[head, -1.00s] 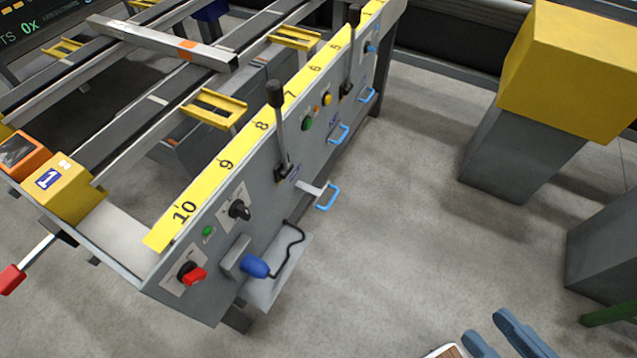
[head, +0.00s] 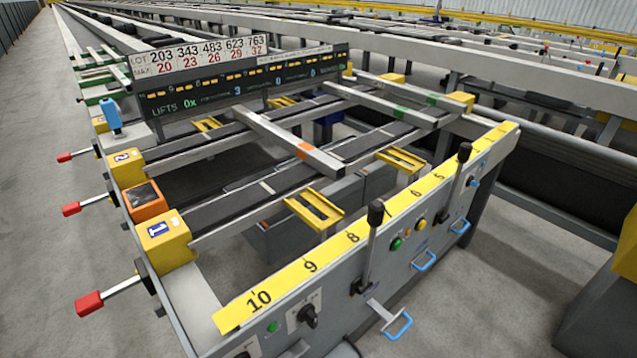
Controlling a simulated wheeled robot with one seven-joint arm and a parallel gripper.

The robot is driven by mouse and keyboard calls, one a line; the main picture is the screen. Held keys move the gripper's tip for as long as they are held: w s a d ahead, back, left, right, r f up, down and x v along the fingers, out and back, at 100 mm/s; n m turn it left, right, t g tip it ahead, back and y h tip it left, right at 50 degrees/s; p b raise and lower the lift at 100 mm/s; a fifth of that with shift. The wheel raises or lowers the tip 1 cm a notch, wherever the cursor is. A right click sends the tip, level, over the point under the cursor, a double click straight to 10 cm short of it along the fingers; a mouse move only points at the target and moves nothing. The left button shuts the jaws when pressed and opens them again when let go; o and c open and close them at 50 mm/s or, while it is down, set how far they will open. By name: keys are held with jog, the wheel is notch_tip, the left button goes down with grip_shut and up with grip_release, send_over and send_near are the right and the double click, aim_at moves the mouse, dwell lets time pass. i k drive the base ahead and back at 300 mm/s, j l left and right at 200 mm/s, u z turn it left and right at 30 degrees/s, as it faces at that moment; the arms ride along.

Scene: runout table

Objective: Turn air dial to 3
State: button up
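A black rotary dial (head: 308,316) on a pale plate sits on the grey front panel (head: 400,280), near its lower left end. A small blue knob (head: 473,183) sits on the same panel toward its far right end. No readable label tells me which of these is the air dial, and their settings are too small to read. Another pale control plate (head: 240,349) is cut off by the bottom edge. My gripper is not in view.
Black-topped levers (head: 373,238) (head: 461,170) stand up from the panel. Blue pull handles (head: 397,325) stick out in front. A yellow numbered strip (head: 330,251) runs along the top. Grey floor (head: 490,310) is clear at right; a yellow block (head: 625,245) stands at the right edge.

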aim_at(471, 181)
jog(key=i+l+z, duration=0.1)
jog(key=i+z, duration=0.65)
jog(key=i, duration=0.2)
jog(key=i+j+z, duration=0.2)
jog(key=i+z, duration=0.2)
jog(key=i, duration=0.05)
